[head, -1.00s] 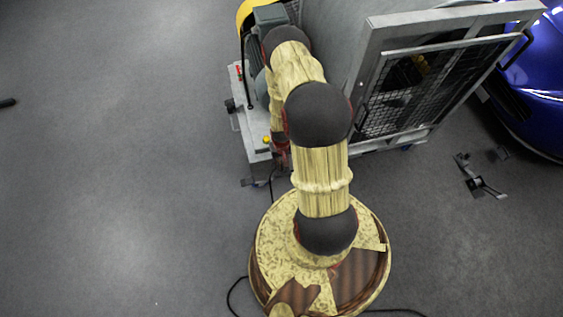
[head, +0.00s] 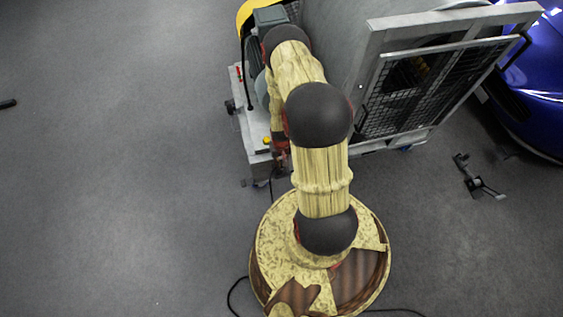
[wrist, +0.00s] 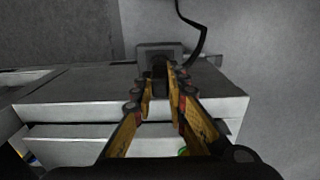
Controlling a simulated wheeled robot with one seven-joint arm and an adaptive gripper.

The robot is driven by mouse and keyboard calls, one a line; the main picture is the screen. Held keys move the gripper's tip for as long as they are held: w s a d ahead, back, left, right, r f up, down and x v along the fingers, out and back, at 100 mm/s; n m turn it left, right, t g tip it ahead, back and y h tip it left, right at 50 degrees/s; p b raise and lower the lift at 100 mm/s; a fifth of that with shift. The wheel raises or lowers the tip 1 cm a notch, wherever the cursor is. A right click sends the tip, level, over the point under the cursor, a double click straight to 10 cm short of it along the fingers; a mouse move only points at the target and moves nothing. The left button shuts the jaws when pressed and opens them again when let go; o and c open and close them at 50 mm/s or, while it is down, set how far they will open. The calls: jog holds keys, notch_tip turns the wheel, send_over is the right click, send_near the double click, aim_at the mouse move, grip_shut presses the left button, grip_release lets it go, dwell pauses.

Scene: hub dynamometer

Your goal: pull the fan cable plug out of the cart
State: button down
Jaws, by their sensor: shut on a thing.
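The cart (head: 256,142) is a grey metal frame beside my arm in the head view. Its pale metal side (wrist: 75,100) fills the middle of the wrist view. A small grey socket box (wrist: 145,50) sits on it. My gripper (wrist: 160,84) is shut on the dark plug (wrist: 160,68), right in front of this box. The fingers hide much of the plug, and I cannot tell whether it is still seated in the box. A black cable (wrist: 203,38) curves above and right of the box. In the head view my arm mostly hides the gripper.
A mesh-covered metal guard (head: 400,88) stands right of my arm. A blue car (head: 545,85) is at the far right. A small dark stand (head: 478,180) lies on the floor at right. The floor (head: 110,180) at left is largely clear.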

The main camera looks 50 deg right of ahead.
aim_at(281, 161)
jog(key=shift+r+p, duration=1.5)
jog(key=shift+r, duration=0.65)
